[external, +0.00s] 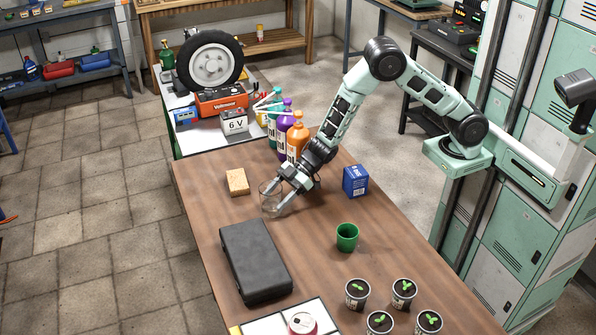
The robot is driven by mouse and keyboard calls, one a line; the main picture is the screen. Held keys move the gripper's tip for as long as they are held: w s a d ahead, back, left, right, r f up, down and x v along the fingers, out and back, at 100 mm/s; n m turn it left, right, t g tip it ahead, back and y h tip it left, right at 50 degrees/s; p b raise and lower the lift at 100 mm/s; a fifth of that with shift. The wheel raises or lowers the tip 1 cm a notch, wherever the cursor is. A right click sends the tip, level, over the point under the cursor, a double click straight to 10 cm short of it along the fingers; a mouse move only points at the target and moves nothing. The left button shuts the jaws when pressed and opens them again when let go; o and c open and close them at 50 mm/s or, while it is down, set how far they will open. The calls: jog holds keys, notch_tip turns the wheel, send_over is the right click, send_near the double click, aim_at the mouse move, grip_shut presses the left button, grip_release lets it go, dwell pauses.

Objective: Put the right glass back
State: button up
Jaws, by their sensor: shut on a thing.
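A clear glass (269,201) is on or just above the brown wooden table, left of the end of my arm; I cannot tell whether its base touches the wood. My gripper (277,196) reaches down to it from the upper right, with its fingers at the glass's sides, shut on it. The glass looks about upright. Its right side is partly hidden by a finger. No second clear glass is visible in this view.
A sponge-like block (237,182), a black case (255,262), a blue box (355,181) and a green cup (347,238) surround it. Several potted seedlings (357,294) stand at the front. Bare wood (305,262) lies between case and cup.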

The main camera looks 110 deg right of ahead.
jog(key=shift+f, duration=0.1)
jog(key=o, duration=1.2)
jog(key=shift+o, duration=0.2)
